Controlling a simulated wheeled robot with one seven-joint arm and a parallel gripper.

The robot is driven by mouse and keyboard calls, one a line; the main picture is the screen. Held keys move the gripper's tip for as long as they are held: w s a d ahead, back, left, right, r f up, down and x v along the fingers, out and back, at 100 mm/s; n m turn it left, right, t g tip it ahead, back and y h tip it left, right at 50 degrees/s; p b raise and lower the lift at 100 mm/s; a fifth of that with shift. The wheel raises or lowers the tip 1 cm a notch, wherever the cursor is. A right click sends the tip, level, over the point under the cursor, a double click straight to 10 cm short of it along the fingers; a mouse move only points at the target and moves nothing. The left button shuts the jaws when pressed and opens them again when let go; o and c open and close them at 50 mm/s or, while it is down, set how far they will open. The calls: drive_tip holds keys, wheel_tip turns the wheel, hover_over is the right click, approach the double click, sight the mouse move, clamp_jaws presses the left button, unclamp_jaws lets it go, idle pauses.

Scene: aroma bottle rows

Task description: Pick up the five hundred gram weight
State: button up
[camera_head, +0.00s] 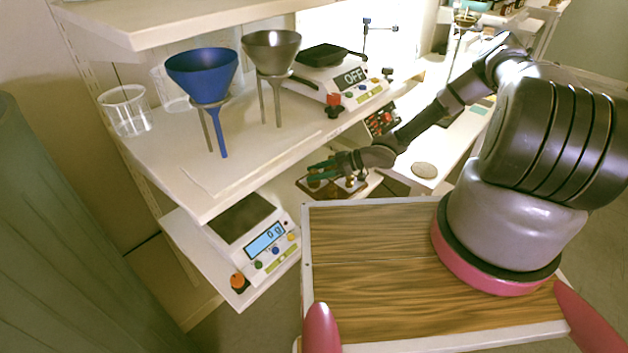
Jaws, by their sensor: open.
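A small brown tray (326,194) sits on the lower shelf, left of the picture's middle line, with several small shiny metal pieces on it that look like weights. I cannot tell which of them is the five hundred gram weight; they are small and partly hidden by my gripper. My gripper (313,172) has dark teal fingers. It is open and reaches leftward over the tray, close above the pieces. Whether a finger touches any piece is not clear.
A scale (262,236) reading 0 g stands left on the low shelf. Above are a blue funnel (202,78), a grey funnel (271,52), glass beakers (126,112) and a scale reading OFF (352,96). The shelf edge (262,178) overhangs near my gripper.

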drive_tip(key=shift+a+f, duration=0.1)
drive_tip(key=shift+a, duration=0.2)
clamp_jaws()
idle(1.2)
